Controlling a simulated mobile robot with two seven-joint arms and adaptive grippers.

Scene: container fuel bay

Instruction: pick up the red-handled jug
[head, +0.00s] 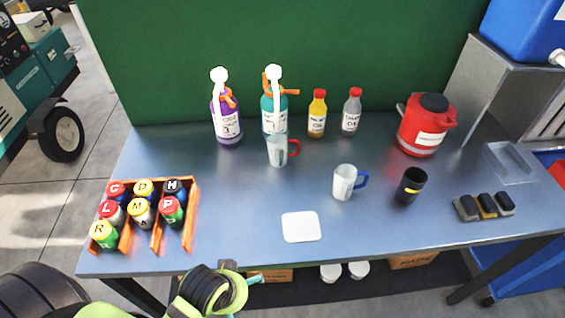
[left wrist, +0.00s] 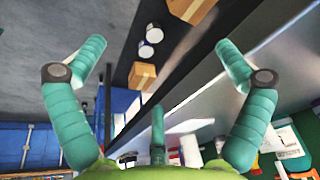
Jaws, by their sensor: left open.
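The red-handled jug (head: 279,150) stands upright on the grey-blue table (head: 240,180), with its red handle to the right. It is a small clear or pale measuring jug in front of the teal spray bottle. A similar jug with a blue handle (head: 343,184) stands nearer, to its right. My left gripper (head: 253,279) is at the table's front edge, low in the head view and well short of the jug. In the left wrist view my left gripper (left wrist: 162,75) has its teal fingers spread wide, with nothing between them. The jug does not show there. My right gripper is not visible.
Purple (head: 228,125) and teal (head: 267,115) spray bottles stand behind the jug. A black cup (head: 410,186), a red container (head: 425,130) and dark blocks (head: 484,206) are to the right. An orange rack (head: 126,237) of cans is at left. A white square (head: 300,226) lies in front.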

